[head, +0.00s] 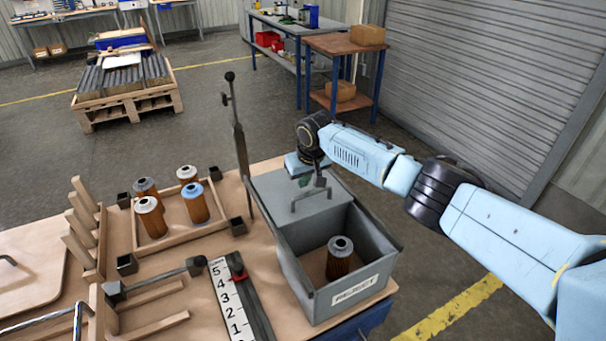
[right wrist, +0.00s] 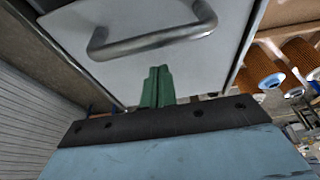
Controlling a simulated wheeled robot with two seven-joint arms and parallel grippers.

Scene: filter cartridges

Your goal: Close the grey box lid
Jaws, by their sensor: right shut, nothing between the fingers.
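The grey box (head: 363,305) with a reject label stands at the right of the bench, its near part open. One orange filter cartridge (head: 340,262) with a grey cap stands inside. The grey lid (head: 279,203) lies toward the back of the box, leaving the near opening uncovered; I cannot tell how it is hinged. Its bar handle (head: 309,192) also shows in the right wrist view (right wrist: 152,41). My right gripper (head: 303,172) is shut and empty over the lid, close to the handle; its green fingers (right wrist: 157,88) point at the lid. My left gripper is not in view.
A wooden tray (head: 152,238) with several cartridges stands left of the box. A tall dark post (head: 240,150) rises at the lid's left. A numbered strip (head: 232,305) and a red-marked rail lie left of the box. Floor right of the bench is clear.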

